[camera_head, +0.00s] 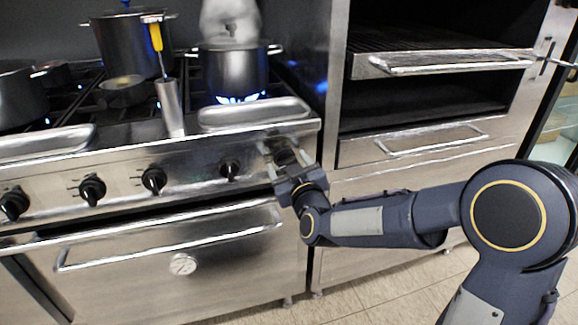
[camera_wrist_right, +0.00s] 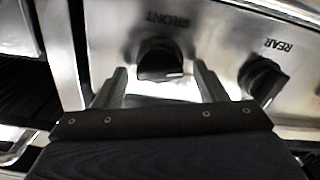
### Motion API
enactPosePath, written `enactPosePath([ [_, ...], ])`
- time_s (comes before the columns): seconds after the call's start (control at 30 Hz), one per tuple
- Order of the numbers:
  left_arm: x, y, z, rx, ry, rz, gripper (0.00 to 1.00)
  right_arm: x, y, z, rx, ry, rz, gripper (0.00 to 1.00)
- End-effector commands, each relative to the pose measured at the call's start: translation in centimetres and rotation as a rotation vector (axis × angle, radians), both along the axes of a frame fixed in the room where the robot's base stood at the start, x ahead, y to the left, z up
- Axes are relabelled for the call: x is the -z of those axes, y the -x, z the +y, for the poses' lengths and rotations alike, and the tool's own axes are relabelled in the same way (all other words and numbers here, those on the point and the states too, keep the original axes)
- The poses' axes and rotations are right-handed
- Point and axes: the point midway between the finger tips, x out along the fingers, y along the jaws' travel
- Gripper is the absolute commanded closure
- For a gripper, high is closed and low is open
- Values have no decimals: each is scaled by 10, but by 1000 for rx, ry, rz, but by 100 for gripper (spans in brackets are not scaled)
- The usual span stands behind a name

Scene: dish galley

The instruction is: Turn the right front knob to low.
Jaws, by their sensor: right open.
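The right front knob (camera_wrist_right: 160,58) is black and sits under an upside-down FRONT label in the right wrist view. In the head view it is mostly hidden by my gripper at the right end of the range's control panel (camera_head: 120,170). My right gripper (camera_head: 284,160) is at the panel with its jaws open. In the right wrist view the fingers (camera_wrist_right: 160,82) stand on either side of the knob, with gaps visible; contact is not clear. I cannot read the knob's setting. My left gripper is not in view.
The knob marked REAR (camera_wrist_right: 264,78) is close beside the fingers. More black knobs (camera_head: 154,180) line the panel. A pot (camera_head: 234,70) stands over blue flame. A metal container (camera_head: 170,105) stands at the cooktop's front edge. The oven handle (camera_head: 170,245) juts out below.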

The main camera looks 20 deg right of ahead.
Motion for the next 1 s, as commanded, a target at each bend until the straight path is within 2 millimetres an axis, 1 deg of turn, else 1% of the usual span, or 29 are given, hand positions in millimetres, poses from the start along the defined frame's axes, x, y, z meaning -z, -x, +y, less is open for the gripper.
enactPosePath([
  [0.07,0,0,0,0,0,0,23,0,0,0,0,0,0,35],
  [0.1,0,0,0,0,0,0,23,0,0,0,0,0,0,37],
  [0.4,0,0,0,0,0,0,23,0,1,0,0,-1,0,76],
  [0.43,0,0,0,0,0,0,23,0,1,0,0,-1,0,79],
  [0.6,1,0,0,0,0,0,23,0,1,0,0,-9,0,79],
  [0.77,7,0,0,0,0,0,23,1,0,-1,2,-52,0,79],
  [1.0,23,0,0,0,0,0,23,3,0,-1,1,-203,5,79],
])
